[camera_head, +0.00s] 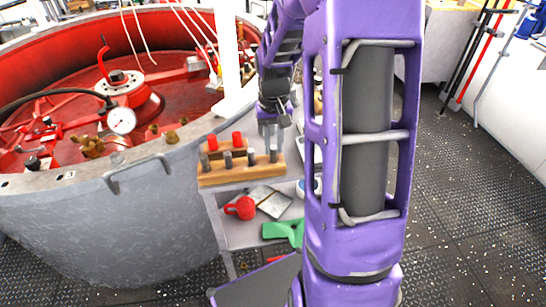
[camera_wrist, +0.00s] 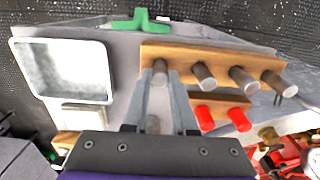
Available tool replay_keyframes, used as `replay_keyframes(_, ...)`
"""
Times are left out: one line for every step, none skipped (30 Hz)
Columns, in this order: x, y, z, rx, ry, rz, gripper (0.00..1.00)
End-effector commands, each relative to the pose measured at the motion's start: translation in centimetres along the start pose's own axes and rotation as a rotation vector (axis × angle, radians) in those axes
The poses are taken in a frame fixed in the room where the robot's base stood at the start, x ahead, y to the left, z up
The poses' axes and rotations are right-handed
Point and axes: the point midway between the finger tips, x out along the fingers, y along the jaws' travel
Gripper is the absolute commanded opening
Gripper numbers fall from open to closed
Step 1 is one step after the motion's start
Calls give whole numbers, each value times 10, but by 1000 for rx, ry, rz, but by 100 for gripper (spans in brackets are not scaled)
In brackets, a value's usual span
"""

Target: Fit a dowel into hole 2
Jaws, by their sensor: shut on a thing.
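A long wooden block (camera_head: 240,177) lies on the grey shelf top, with a row of grey dowels standing upright in it; the wrist view also shows the block (camera_wrist: 220,56). My gripper (camera_head: 271,151) points down at the block's right end in the head view. In the wrist view my gripper (camera_wrist: 160,78) is shut on the end dowel (camera_wrist: 160,70), one finger on each side. This dowel stands in line with the others; how deep it sits is hidden. No hole numbers are readable.
A white tray (camera_wrist: 68,72) sits beside the block in the wrist view. A red mug (camera_head: 241,208) and a green object (camera_head: 284,232) are on the lower shelf. A large grey tub (camera_head: 150,215) with a red interior stands left.

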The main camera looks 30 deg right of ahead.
Motion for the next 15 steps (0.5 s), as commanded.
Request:
replay_keyframes(-1,0,0,0,1,0,0)
replay_keyframes(-1,0,0,0,1,0,0)
replay_keyframes(-2,0,0,0,1,0,0)
replay_keyframes(-2,0,0,0,1,0,0)
replay_keyframes(-3,0,0,0,1,0,0)
replay_keyframes(-4,0,0,0,1,0,0)
replay_keyframes(-6,0,0,0,1,0,0)
replay_keyframes(-7,0,0,0,1,0,0)
replay_keyframes(-8,0,0,0,1,0,0)
replay_keyframes(-9,0,0,0,1,0,0)
replay_keyframes(-10,0,0,0,1,0,0)
replay_keyframes(-12,0,0,0,1,0,0)
replay_keyframes(-13,0,0,0,1,0,0)
replay_keyframes(-14,0,0,0,1,0,0)
replay_keyframes(-15,0,0,0,1,0,0)
